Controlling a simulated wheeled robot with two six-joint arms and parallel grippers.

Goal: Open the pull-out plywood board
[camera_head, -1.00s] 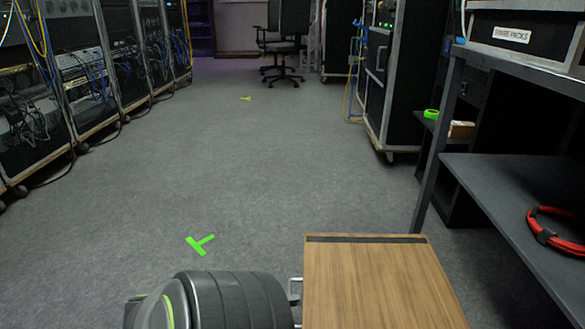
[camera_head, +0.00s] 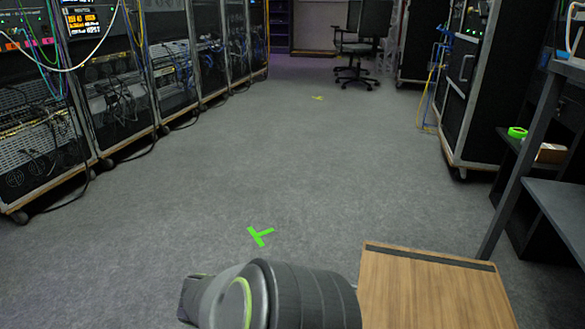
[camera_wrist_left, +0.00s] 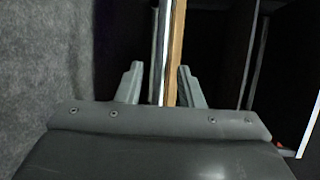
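The plywood board (camera_head: 425,292) shows at the bottom right of the head view as a wood-grained top with a dark strip along its far edge. In the left wrist view its wooden edge (camera_wrist_left: 177,45) runs upright beside a pale metal bar, likely its handle (camera_wrist_left: 158,55). My left gripper (camera_wrist_left: 160,78) is open, with one finger on each side of the bar and edge. A dark gap shows between the left finger and the bar; the right finger is close to the wood. In the head view the fingers are hidden. My right gripper is out of view.
A dark shelf unit (camera_head: 555,205) stands right of the board. Equipment racks with loose cables (camera_head: 120,75) line the left. An office chair (camera_head: 355,50) stands at the back. Green tape (camera_head: 260,236) marks the grey floor, which is clear in the middle.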

